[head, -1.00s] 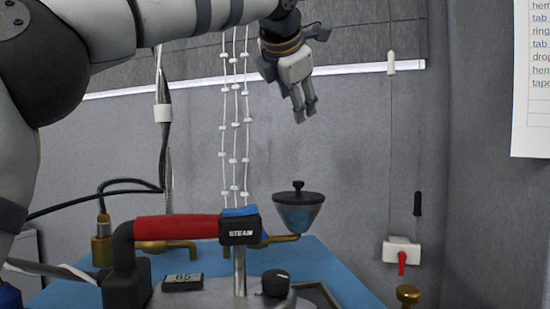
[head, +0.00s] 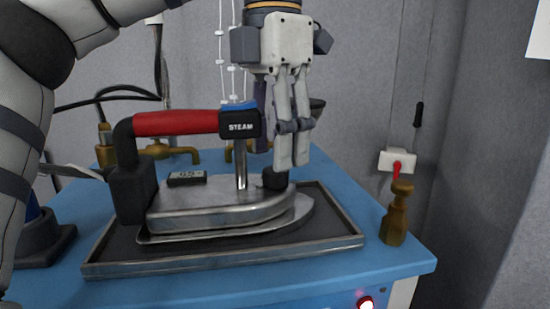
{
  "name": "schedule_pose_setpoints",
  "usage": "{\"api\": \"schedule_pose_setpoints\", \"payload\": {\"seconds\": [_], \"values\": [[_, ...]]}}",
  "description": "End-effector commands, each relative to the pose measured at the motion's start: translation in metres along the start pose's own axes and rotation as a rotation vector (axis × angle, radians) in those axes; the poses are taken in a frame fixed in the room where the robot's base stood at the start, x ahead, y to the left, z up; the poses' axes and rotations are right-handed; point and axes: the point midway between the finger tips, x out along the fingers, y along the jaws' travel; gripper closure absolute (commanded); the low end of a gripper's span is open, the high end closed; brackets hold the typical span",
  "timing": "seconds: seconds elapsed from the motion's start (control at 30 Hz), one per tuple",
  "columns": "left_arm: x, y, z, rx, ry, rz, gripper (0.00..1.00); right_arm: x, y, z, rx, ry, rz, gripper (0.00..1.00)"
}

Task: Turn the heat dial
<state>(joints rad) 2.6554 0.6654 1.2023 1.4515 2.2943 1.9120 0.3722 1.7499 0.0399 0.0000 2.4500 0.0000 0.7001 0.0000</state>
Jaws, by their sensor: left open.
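The heat dial (head: 275,180) is a small dark round knob on top of the steam iron (head: 215,211), near its right end. The iron has a red handle (head: 176,123) and a black "STEAM" block. It rests on a dark tray with a metal rim (head: 230,264). My left gripper (head: 293,165) points down just above the dial, its fingertips close to it. Its fingers are open and hide part of the area behind. Whether they touch the dial I cannot tell. My right gripper is not in view.
The blue table (head: 390,259) carries brass taps (head: 172,153) behind the iron and a brass bottle-like piece (head: 396,214) at the right. A white switch box with a red lever (head: 397,162) is on the wall. A red lit button (head: 365,303) is on the table's front.

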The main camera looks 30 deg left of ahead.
Motion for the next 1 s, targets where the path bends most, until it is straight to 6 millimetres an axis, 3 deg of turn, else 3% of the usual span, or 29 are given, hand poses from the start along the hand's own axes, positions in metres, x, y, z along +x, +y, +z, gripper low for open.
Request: {"api": "schedule_pose_setpoints", "payload": {"seconds": [0.2, 0.47, 0.7, 0.87, 1.0], "values": [[0.025, -0.001, 0.0, 0.001, -0.002, -0.001, 0.51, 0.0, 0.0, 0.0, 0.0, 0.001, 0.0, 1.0], [0.028, -0.001, 0.0, 0.001, -0.002, 0.0, 0.51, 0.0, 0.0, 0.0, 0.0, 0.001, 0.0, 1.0], [0.028, -0.001, 0.0, 0.001, -0.002, 0.0, 1.0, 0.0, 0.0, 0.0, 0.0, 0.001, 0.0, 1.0], [0.028, -0.001, 0.0, 0.042, 0.0, -0.001, 1.0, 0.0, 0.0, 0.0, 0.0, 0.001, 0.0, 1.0], [0.028, -0.001, 0.0, 0.237, 0.003, -0.001, 1.0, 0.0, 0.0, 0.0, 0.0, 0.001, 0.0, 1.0]]}}
